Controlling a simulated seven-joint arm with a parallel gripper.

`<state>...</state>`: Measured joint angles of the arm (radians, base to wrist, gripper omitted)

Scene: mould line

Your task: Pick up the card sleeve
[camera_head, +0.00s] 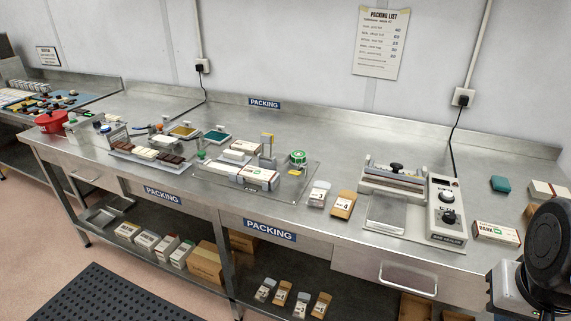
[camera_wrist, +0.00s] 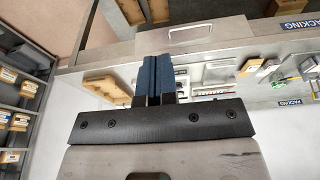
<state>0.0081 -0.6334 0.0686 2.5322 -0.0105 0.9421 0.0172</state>
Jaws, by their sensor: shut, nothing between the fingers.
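Two printed white-and-brown card packs could be the card sleeve, and I cannot tell which is meant. One, marked DARK (camera_head: 497,233), lies on the bench at the right, beside the sealer. The other pack (camera_head: 258,178) lies on the clear-edged tray in the middle of the bench. My gripper (camera_wrist: 153,72) shows in the wrist view with its two blue fingers together and nothing between them. It appears apart from the bench things. Neither pack can be made out for sure in the wrist view. My fingers do not show in the head view.
The heat sealer (camera_head: 446,212) stands left of the DARK pack. A teal block (camera_head: 501,184) and a white box (camera_head: 548,191) lie behind that pack. Two small pouches (camera_head: 343,205) lie left of the sealer.

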